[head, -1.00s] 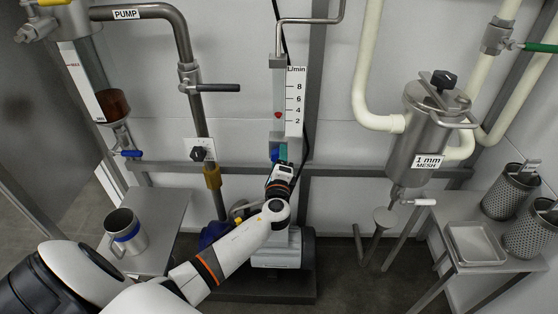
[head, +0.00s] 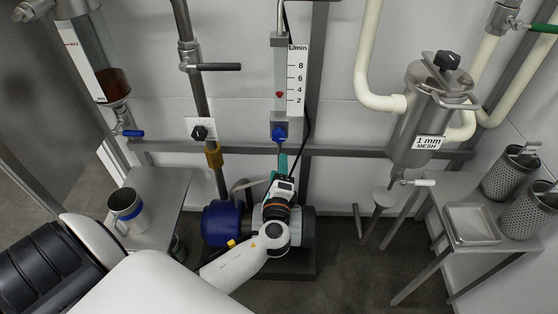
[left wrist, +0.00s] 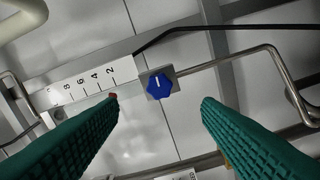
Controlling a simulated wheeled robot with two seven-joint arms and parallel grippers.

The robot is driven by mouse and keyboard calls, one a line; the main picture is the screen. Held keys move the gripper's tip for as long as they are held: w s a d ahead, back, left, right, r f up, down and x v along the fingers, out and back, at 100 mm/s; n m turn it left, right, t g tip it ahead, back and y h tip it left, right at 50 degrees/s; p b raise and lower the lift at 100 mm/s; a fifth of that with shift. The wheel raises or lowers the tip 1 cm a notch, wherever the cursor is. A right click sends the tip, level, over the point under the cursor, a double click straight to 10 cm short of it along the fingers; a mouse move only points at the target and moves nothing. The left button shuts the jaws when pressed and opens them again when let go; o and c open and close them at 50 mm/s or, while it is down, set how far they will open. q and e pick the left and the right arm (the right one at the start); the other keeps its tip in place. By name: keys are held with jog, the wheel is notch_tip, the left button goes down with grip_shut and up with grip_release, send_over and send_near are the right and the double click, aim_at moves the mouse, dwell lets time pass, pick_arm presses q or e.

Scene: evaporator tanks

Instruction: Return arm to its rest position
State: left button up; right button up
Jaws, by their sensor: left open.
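My left gripper (head: 281,164) is open and empty below the blue knob (head: 278,133) of the flow meter (head: 291,75). In the left wrist view the green ribbed fingers of the left gripper (left wrist: 160,104) are spread wide. The blue knob (left wrist: 160,84) shows in the gap between them, apart from both, with a white line on its face. The meter's red float (head: 279,94) is between the 2 and 4 marks. My left arm reaches in from the lower left. My right gripper is not in view.
A blue pump motor (head: 221,222) stands on the floor close to my left forearm. A metal jug (head: 127,208) stands on the left table. The strainer (head: 425,115), a tray (head: 472,223) and perforated baskets (head: 510,174) are at right. A horizontal rail (head: 345,151) crosses behind.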

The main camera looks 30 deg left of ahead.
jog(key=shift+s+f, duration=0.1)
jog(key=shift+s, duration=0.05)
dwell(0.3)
